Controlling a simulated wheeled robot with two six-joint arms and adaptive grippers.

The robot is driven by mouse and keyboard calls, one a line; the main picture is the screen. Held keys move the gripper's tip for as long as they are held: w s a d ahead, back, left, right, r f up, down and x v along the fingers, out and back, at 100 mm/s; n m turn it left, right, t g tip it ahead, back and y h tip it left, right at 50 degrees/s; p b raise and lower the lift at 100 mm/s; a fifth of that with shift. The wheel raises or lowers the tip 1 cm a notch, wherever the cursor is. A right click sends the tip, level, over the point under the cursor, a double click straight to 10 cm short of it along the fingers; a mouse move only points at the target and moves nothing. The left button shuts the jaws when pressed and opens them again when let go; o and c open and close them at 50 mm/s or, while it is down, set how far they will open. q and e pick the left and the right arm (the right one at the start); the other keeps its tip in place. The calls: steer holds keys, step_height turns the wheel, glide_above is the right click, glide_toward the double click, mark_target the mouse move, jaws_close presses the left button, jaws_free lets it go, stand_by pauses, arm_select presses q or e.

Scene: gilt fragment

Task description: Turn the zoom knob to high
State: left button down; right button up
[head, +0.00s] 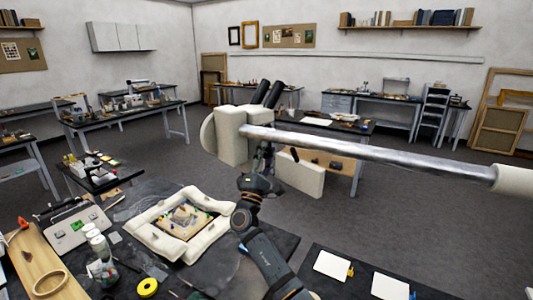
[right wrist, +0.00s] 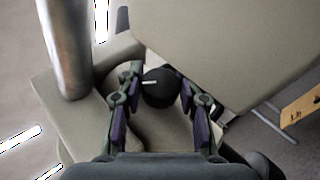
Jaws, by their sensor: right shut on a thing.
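The stereo microscope (head: 232,138) hangs on a thick metal boom (head: 370,154), with two black eyepieces on top. In the right wrist view, the black round zoom knob (right wrist: 160,92) sits on the beige microscope body (right wrist: 225,45), and a pale line shows at its left. My right gripper (head: 266,156) reaches up under the microscope head. In the wrist view, the fingers of this gripper (right wrist: 160,80) are on both sides of the knob and shut on it. In the head view the knob cannot be made out behind the gripper. My left gripper is not in view.
Below on the dark table, a gilt fragment (head: 187,219) lies inside a ring of cream padding (head: 142,236). Jars (head: 98,243), a yellow tape roll (head: 147,287) and a grey control box (head: 78,228) stand at the left. White cards (head: 331,265) lie at the right.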

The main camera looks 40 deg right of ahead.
steer(key=shift+g, duration=0.3)
steer(key=shift+m+g+y, duration=0.3)
steer(key=shift+m+g, duration=0.3)
steer(key=shift+g, duration=0.1)
steer(key=shift+r+m+g+y+p, duration=0.1)
steer(key=shift+m+g+y+p, duration=0.8)
steer(key=shift+g+y+p, duration=0.1)
steer(key=shift+y+p, duration=0.25)
steer(key=shift+m+g+y+p, duration=0.4)
steer(key=shift+g+y+p, duration=0.15)
steer(key=shift+g+p, duration=0.05)
steer(key=o, duration=1.2)
steer(key=shift+d+f, duration=0.1)
steer(key=shift+f, duration=0.1)
